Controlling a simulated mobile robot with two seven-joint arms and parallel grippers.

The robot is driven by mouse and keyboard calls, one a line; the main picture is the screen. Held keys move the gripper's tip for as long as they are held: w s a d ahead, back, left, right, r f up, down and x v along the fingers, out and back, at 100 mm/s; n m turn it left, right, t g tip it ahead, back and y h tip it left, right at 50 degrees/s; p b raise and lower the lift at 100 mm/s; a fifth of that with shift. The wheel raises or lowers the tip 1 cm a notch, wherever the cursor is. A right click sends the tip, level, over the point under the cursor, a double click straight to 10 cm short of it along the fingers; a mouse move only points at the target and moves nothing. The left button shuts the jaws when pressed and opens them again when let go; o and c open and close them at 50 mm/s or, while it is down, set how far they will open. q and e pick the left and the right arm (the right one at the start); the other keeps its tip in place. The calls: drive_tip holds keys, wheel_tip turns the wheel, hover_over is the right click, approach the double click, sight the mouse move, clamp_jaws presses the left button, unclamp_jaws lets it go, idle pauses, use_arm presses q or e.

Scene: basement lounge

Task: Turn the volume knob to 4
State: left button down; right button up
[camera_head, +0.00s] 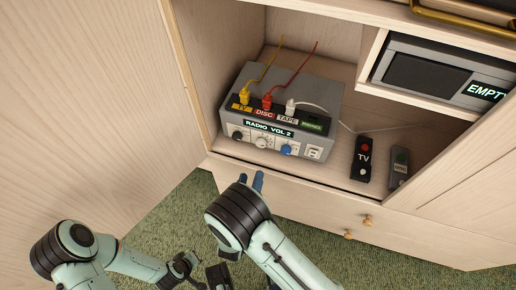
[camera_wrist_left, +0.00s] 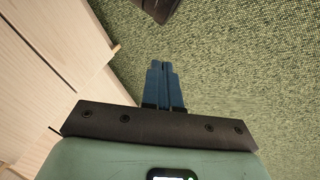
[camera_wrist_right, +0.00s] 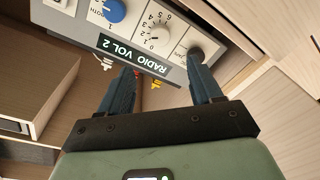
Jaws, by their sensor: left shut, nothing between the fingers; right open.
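The grey radio box (camera_head: 285,100) stands in the cabinet, and its display (camera_head: 268,129) reads "RADIO VOL 2". Its front has a black knob (camera_head: 237,135), a white knob (camera_head: 262,142) and a blue knob (camera_head: 287,149). In the right wrist view the white knob (camera_wrist_right: 157,34) has a numbered scale reaching 6; its pointer is too small to read. My right gripper (camera_head: 251,181) is open and empty, below and in front of the knobs, apart from them. It also shows in the right wrist view (camera_wrist_right: 163,76). My left gripper (camera_wrist_left: 165,68) is shut and empty above the carpet.
Yellow, red and white plugs sit on the radio's top, with cords. A black TV remote (camera_head: 362,160) and a grey remote (camera_head: 399,168) lie to its right. A grey box marked "EMPTY" (camera_head: 430,78) is on the upper right shelf. The cabinet wall (camera_head: 187,70) borders the left.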

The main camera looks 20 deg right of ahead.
sight(260, 146)
drive_tip(key=b+x, duration=0.2)
drive_tip(key=x, duration=1)
drive_tip(key=shift+s+f, duration=0.1)
use_arm(q)
drive_tip(key=s+f+g, duration=0.1)
drive_tip(key=s+f, duration=0.3)
drive_tip(key=shift+a+f+g, duration=0.2)
drive_tip(key=shift+a+g, duration=0.1)
drive_tip(key=shift+a, duration=0.15)
drive_tip(key=shift+s, duration=0.1)
use_arm(e)
drive_tip(key=c, duration=1)
drive_tip(key=shift+c, duration=0.2)
